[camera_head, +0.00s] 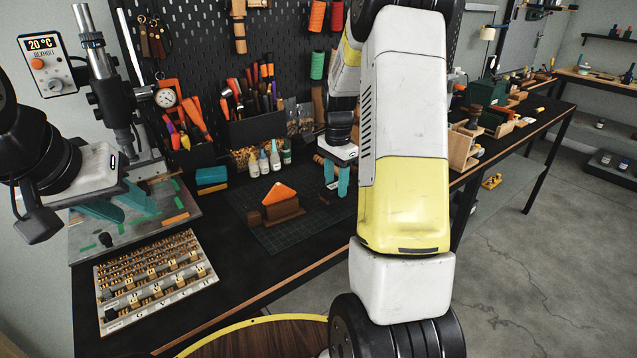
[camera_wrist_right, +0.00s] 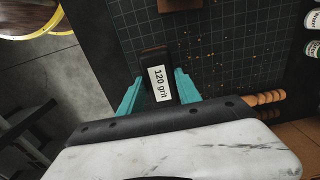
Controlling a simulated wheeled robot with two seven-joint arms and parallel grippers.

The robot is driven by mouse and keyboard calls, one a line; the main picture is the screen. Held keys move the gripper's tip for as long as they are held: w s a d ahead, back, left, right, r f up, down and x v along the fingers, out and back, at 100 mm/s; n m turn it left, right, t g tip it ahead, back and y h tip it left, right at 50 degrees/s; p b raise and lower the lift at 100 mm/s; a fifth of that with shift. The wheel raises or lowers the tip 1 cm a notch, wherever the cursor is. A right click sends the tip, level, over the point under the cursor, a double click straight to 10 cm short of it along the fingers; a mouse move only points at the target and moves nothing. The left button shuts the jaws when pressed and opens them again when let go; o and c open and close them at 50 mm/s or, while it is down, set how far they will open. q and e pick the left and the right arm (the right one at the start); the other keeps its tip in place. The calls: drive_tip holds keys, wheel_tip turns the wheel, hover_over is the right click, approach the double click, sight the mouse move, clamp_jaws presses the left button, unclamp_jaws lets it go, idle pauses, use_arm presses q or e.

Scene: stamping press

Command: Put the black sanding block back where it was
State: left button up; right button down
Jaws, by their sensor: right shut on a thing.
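The black sanding block (camera_wrist_right: 153,57) with a white "120 grit" label is between the teal fingers of my right gripper (camera_wrist_right: 158,88) in the right wrist view. The fingers are shut on its sides, over the dark green cutting mat (camera_wrist_right: 222,50). In the head view my right gripper (camera_head: 338,180) is at the right part of the mat (camera_head: 268,238), and the block is hard to make out there. Whether it touches the mat is unclear. My left gripper (camera_head: 122,208) is at the left, above the grey plate, with its teal fingers apart and nothing visible between them.
An orange triangular piece (camera_head: 279,194) sits on a brown block (camera_head: 282,212) on the mat. A teal block (camera_head: 211,176) lies to its left. A tray of letter stamps (camera_head: 155,281) is at the front left. Small bottles (camera_head: 265,161) and tool holders line the back.

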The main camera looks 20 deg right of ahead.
sight(336, 186)
drive_tip(key=shift+s+f, duration=0.1)
drive_tip(key=shift+f, duration=1.4)
drive_tip(key=shift+f, duration=0.1)
drive_tip(key=c, duration=0.8)
unclamp_jaws()
drive_tip(key=shift+c, duration=0.2)
wheel_tip(336, 186, up, 12)
drive_tip(key=shift+a, duration=0.1)
drive_tip(key=s+a+r+n+t+y, duration=0.1)
drive_tip(key=s+a+r+n+t, duration=0.2)
drive_tip(key=s, duration=0.9)
drive_tip(key=s+a+r+n+t+y, duration=0.1)
drive_tip(key=s+a+r+n+t, duration=0.2)
drive_tip(key=s+a+r+n, duration=0.4)
drive_tip(key=s+a+n, duration=0.3)
drive_tip(key=s+n, duration=0.1)
drive_tip(key=s, duration=0.1)
drive_tip(key=shift+n, duration=0.4)
